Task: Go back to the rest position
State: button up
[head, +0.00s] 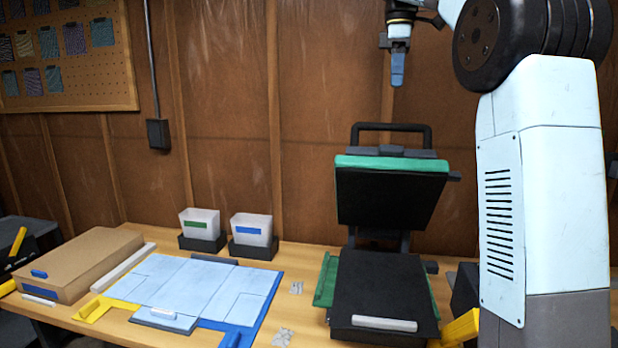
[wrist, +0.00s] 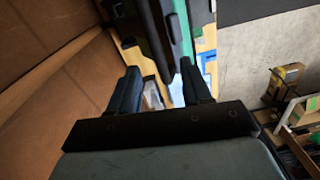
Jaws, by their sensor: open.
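My gripper (head: 398,68) is raised high in front of the wooden wall at the top of the head view, pointing down. It is above the open heat press (head: 390,195) and touches nothing. In the wrist view my gripper (wrist: 158,85) shows two dark fingers set apart with nothing between them. Past the fingers, the dark edge of the press and a strip of table show. The press has a green-edged black upper plate tilted up and a black lower plate (head: 385,290) with a pale bar at its front.
A pale blue folding board (head: 190,285) lies on the table, left of the press. Two white bins (head: 251,230) stand behind it. A cardboard box (head: 75,262) is at the far left. The wrist view shows grey floor (wrist: 255,65) and shelving at right. Air around the gripper is clear.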

jog(key=s+f+m+t, duration=0.2)
jog(key=s+f+m, duration=0.2)
jog(key=s, duration=0.5)
jog(key=s+f+m+t, duration=0.1)
jog(key=s+f+m, duration=0.35)
jog(key=s, duration=0.45)
jog(key=s+f+m+t, duration=0.3)
jog(key=s+f+m, duration=0.2)
jog(key=s+f, duration=1)
notch_tip(320, 180, down, 3)
jog(key=shift+a+r, duration=0.1)
jog(key=shift+a, duration=0.25)
jog(key=shift+s+f+m, duration=0.25)
jog(key=shift+f+m, duration=0.1)
jog(key=shift+f, duration=0.1)
jog(key=shift+c, duration=0.6)
jog(key=shift+a, duration=0.15)
